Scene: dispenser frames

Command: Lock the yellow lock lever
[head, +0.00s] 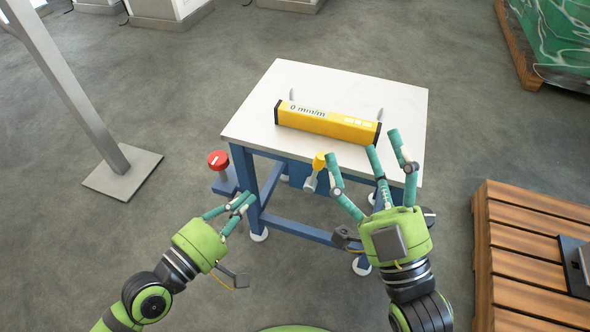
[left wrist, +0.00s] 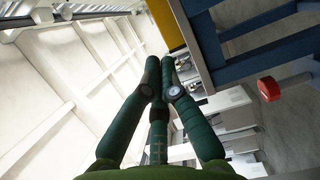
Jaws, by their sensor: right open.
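The yellow lock lever (head: 319,161) sits on a grey shaft at the front edge of the table, below the tabletop. My right gripper (head: 368,152) is open and empty, its fingers spread just right of the lever. Its leftmost finger is close beside the lever; I cannot tell whether they touch. My left gripper (head: 242,203) is left of the lever and lower, near the table's front left leg. Its fingertips are close together with nothing between them, as the left wrist view (left wrist: 162,75) also shows.
A wooden pallet (head: 530,255) lies at the right. A grey post (head: 75,95) stands left.

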